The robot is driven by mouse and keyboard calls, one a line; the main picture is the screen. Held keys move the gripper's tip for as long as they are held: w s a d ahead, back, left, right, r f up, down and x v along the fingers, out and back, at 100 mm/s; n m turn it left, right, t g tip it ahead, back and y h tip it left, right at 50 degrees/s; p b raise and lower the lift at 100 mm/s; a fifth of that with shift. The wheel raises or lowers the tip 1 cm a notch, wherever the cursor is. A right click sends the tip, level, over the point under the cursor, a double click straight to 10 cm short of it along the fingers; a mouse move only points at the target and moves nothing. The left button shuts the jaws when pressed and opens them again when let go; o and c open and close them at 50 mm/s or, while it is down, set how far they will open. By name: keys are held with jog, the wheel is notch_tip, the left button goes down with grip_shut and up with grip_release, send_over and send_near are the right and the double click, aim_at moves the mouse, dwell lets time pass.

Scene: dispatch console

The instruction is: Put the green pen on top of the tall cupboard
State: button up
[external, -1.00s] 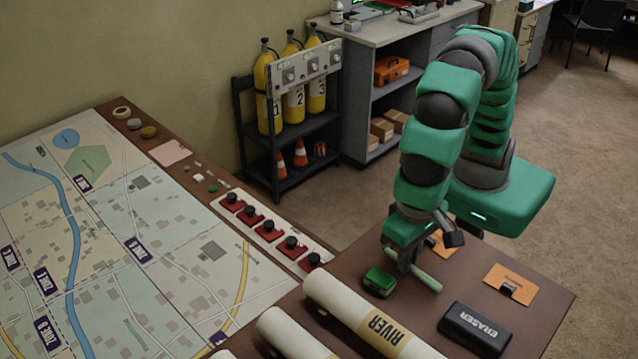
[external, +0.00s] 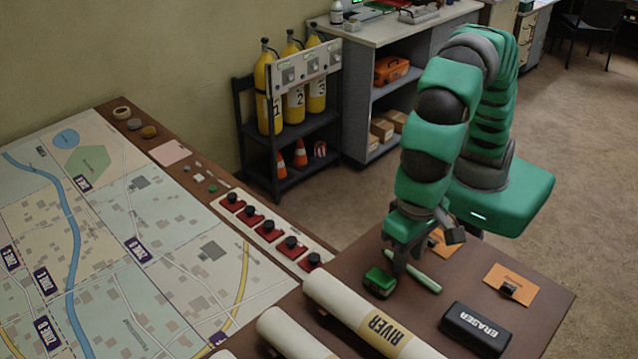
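The green pen (external: 427,278) is a pale green stick lying on the brown table (external: 545,325), just right of my gripper's fingers. My gripper (external: 398,270) points down, low over the table, between the pen and a small dark-green box (external: 379,282). Its fingers overlap the pen's far end in this view, so I cannot tell whether they touch it or how far they are apart. No tall cupboard can be clearly made out; a grey cabinet stands at the top right, partly cut off.
A rolled white map (external: 340,305) labelled RIVER and a black eraser (external: 476,328) lie in front of the pen. Orange cards (external: 522,283) lie to the right. Red-based knobs (external: 270,231) line the map table. Shelving (external: 375,40) and yellow cylinders (external: 265,90) stand behind.

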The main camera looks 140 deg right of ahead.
notch_tip(320, 180, up, 11)
jog(key=p, duration=0.1)
jog(key=shift+p, duration=0.3)
dwell(0.5)
jog(key=s+d+r+n+t+y, duration=0.1)
jog(key=d+r+n+t, duration=0.25)
jog(key=r, duration=0.45)
jog(key=s+d+r+n+t, duration=0.1)
jog(key=d+r+n+t, duration=0.3)
jog(key=r, duration=0.4)
jog(key=s+d+r+n+t, duration=0.2)
jog(key=s+r+n+t, duration=0.2)
jog(key=r, duration=0.4)
jog(key=s+d+r+n+t+h, duration=0.1)
jog(key=s+d+r+n+t, duration=0.2)
jog(key=s+r+n, duration=0.4)
jog(key=shift+s+d+r+t, duration=0.2)
jog(key=shift+s+r+t, duration=0.35)
jog(key=shift+r, duration=0.05)
